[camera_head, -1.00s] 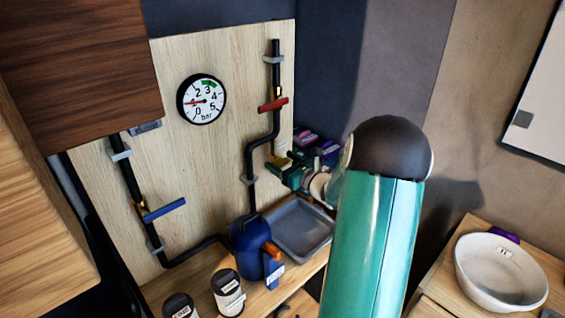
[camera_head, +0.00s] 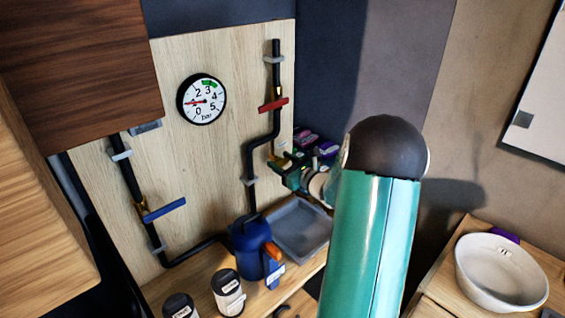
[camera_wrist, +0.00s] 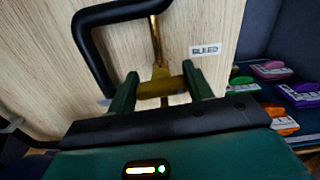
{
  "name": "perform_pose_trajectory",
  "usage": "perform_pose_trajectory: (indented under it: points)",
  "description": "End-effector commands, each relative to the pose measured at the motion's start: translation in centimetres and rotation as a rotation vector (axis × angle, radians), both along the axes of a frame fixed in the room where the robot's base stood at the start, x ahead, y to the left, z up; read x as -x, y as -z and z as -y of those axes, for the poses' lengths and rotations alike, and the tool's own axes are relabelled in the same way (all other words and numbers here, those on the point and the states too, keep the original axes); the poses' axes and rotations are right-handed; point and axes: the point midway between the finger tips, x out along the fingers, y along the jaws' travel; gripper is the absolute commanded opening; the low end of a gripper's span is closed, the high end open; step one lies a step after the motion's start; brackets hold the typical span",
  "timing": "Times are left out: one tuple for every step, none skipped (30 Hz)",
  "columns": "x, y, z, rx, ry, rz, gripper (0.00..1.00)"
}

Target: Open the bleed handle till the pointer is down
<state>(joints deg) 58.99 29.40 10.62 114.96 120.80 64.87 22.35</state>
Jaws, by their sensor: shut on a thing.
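The yellow bleed handle (camera_wrist: 163,89) sits on a brass stem in the wrist view, beside a white label (camera_wrist: 204,49) reading BLEED. My gripper (camera_wrist: 163,93) is shut on it, a green finger on each side. In the head view my gripper (camera_head: 279,166) is at the board's lower right, and my forearm partly hides it. The round gauge (camera_head: 202,99) has a red pointer directed left, not down; its scale runs from 0 to 5 bar.
A red handle (camera_head: 273,105) sits on the pipe above, and a blue handle (camera_head: 164,210) is at left. A grey tray (camera_head: 300,252) and a blue jug (camera_head: 245,250) stand below. Coloured packets (camera_wrist: 272,69) lie to the right.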

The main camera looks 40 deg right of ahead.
Motion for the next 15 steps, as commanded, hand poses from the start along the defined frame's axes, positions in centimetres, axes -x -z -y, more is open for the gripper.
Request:
perform_pose_trajectory:
  points:
    - [-0.01, 0.02, -0.08, 0.025, -0.001, 0.001, 0.28]
    - [0.0, 0.02, -0.08, 0.044, -0.001, 0.001, 0.28]
    - [0.03, 0.02, -0.06, 0.071, -0.001, 0.002, 0.28]
    - [0.03, 0.03, -0.07, 0.092, 0.0, 0.003, 0.28]
    - [0.01, 0.02, -0.1, 0.114, -0.001, 0.003, 0.28]
    - [-0.01, 0.03, -0.15, 0.147, -0.001, 0.004, 0.28]
    - [0.0, 0.04, -0.15, 0.173, -0.001, 0.005, 0.28]
    - [0.02, 0.05, -0.13, 0.199, 0.0, 0.006, 0.28]
    - [0.02, 0.06, -0.14, 0.235, 0.0, 0.006, 0.28]
    - [0.01, 0.07, -0.19, 0.262, -0.001, 0.006, 0.28]
    - [0.01, 0.08, -0.2, 0.289, -0.001, 0.007, 0.28]
    - [0.03, 0.09, -0.2, 0.327, -0.001, 0.008, 0.28]
    - [0.04, 0.09, -0.21, 0.355, -0.001, 0.009, 0.28]
    - [0.03, 0.09, -0.24, 0.383, -0.001, 0.011, 0.28]
    - [0.03, 0.1, -0.26, 0.42, -0.001, 0.012, 0.28]
